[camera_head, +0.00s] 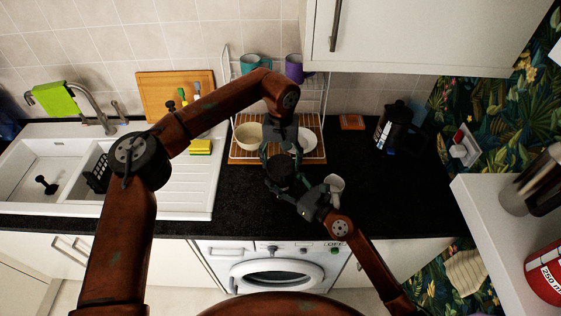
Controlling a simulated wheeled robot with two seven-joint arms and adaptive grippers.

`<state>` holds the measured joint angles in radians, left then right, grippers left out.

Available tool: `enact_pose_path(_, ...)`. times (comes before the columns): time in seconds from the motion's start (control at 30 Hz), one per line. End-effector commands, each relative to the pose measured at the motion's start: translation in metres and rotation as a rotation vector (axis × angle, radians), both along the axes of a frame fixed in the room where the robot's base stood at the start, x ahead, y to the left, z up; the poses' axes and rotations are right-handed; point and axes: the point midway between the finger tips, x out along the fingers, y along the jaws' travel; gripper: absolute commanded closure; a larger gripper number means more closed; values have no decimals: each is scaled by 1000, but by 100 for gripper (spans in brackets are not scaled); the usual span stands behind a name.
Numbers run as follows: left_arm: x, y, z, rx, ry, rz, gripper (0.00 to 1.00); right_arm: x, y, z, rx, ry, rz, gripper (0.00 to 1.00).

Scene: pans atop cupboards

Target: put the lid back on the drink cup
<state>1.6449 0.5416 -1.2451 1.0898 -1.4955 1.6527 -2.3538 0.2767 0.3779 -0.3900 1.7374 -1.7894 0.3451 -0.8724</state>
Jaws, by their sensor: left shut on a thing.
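My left gripper (281,160) reaches down from above over the black counter. It is shut on a dark round thing (280,172), which looks like the lid, though dark fingers and counter blur its outline. A small pale cup (336,184) shows to the right of it, tilted or seen from above. My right gripper (290,187) comes in from the lower right, close below the dark thing and left of the cup. Its fingers blend with the dark surroundings, so I cannot tell whether they are open or touch anything.
A wooden-based rack (240,157) with a bowl (249,136) and a plate (307,139) stands behind the grippers. A black kettle (394,128) is at the back right. The sink (45,165) is on the left. The counter (400,190) is clear on the right.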

Motion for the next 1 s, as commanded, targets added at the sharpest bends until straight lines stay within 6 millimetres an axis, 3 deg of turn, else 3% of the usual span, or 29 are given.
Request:
enact_pose_path(0.1,1,0,1,0,-2,-225,53,0,0,0,-1,1,0,100)
enact_pose_path(0.3,1,-1,1,-1,-3,-496,53,0,0,0,-1,1,0,100)
enact_pose_path(0.7,1,-1,1,-1,-4,-560,53,0,0,0,-1,1,1,100)
enact_pose_path(0.73,1,-1,1,-1,-4,-559,35,0,0,0,-1,1,1,100)
enact_pose_path(1.0,0,-1,1,0,-2,-559,19,0,0,-1,-1,1,1,100)
